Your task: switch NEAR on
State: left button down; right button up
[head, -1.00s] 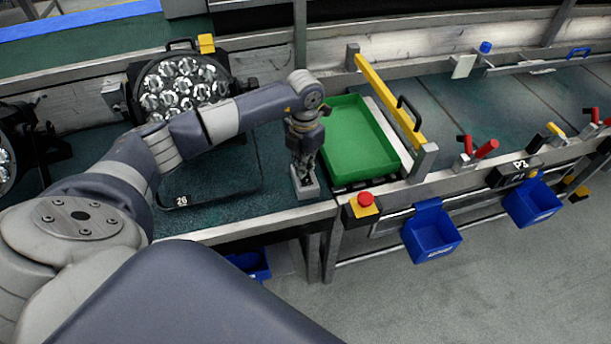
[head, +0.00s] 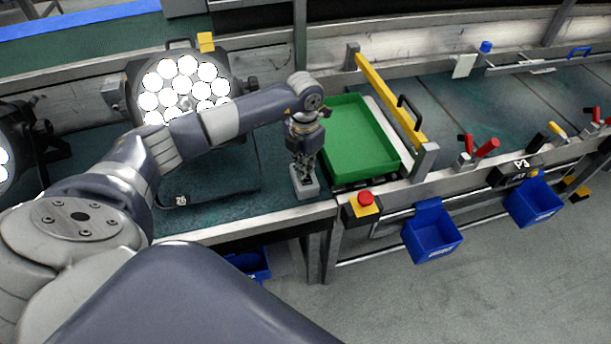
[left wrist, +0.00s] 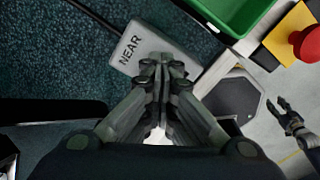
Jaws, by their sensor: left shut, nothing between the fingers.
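The NEAR switch box (left wrist: 131,46) is a small grey box with the word NEAR on it, lying on the dark green bench top. In the head view it shows as a small grey box (head: 307,190) below my left gripper (head: 304,178). In the left wrist view my left gripper (left wrist: 160,128) is shut and empty, with its fingers over the box's lower right part; the switch itself is hidden behind them. I cannot tell if the fingertips touch it. The par can (head: 183,88) with several lamps is lit bright white. My right gripper (left wrist: 290,112) appears small at the right of the left wrist view.
A green tray (head: 357,150) stands right of the box, beside a yellow bar (head: 390,100). A red button on a yellow base (head: 365,200) sits at the bench's front edge. Another par can (head: 22,150) at the far left also shows light. Blue bins (head: 433,236) hang in front.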

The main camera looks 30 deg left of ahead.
pick_arm(q)
jog(key=shift+r+p, duration=2.1)
jog(key=shift+r, duration=1.3)
